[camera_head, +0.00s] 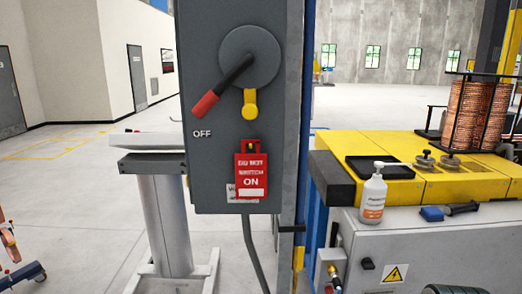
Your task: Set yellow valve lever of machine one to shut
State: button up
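No thing in view can be surely told as the yellow valve lever of machine one. A small brass or yellow fitting (335,272) shows low on the front of the machine (400,245) at the right, and it is too small to read its setting. A narrow yellow piece (298,258) shows beside the edge of the grey switch box (215,150). The box's red-tipped rotary handle (222,86) points down and left toward the word OFF. A yellow tab (249,104) hangs under its dial. My gripper is not in view.
A red "do not switch on" tag (251,172) hangs on the box. A pump bottle (373,195), a black tray (380,168), a blue-black tool (448,211) and copper coils (474,112) are on the machine. A grey pedestal (170,220) stands left; open floor lies beyond.

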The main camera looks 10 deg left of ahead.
aim_at(301, 249)
jog(key=z, duration=0.05)
jog(key=k, duration=0.5)
jog(key=u, duration=0.6)
jog(key=i, duration=0.9)
jog(key=z, duration=0.65)
